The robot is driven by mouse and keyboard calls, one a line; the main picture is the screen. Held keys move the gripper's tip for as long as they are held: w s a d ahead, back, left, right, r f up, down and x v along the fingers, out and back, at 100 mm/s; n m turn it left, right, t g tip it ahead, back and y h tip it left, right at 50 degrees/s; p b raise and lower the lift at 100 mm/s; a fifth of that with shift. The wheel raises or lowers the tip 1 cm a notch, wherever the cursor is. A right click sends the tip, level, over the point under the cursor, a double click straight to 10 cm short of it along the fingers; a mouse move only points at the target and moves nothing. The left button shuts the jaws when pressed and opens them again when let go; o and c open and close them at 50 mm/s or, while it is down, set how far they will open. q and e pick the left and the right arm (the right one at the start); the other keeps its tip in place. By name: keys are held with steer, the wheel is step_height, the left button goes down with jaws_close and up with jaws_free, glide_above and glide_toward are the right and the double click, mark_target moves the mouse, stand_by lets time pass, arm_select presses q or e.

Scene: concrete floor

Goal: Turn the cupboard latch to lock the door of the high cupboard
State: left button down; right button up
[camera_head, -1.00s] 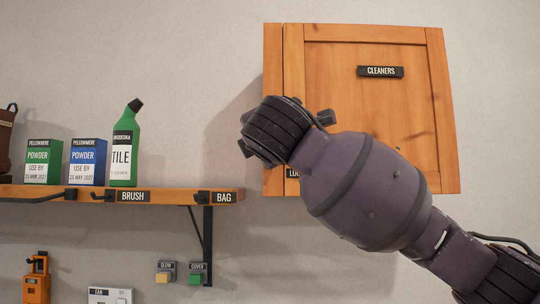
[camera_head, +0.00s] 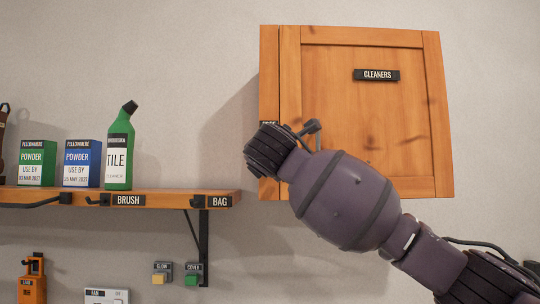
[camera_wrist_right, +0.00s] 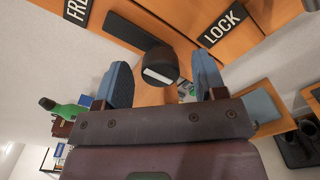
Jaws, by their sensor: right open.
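The high cupboard (camera_head: 350,85) hangs on the wall with its wooden door closed; the door bears a CLEANERS sign. My right arm crosses in front of its lower part, and the wrist (camera_head: 275,150) hides the latch there. In the right wrist view, the latch knob (camera_wrist_right: 159,66), dark with a white mark, shows between the two blue fingers of my right gripper (camera_wrist_right: 162,82). The fingers are open, with a gap on each side of the knob. A FREE label (camera_wrist_right: 76,10) and a LOCK label (camera_wrist_right: 222,26) flank it. My left gripper is not in view.
A wooden shelf (camera_head: 165,198) to the left holds a green bottle (camera_head: 118,155), a blue box (camera_head: 82,163) and a green box (camera_head: 37,163). Two wall buttons, GLOW (camera_head: 161,273) and COVER (camera_head: 193,274), sit below it. The wall between shelf and cupboard is bare.

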steer(key=shift+w, duration=1.1)
steer(key=shift+c, duration=0.4)
steer(key=c, duration=0.8)
steer(key=shift+c, duration=0.2)
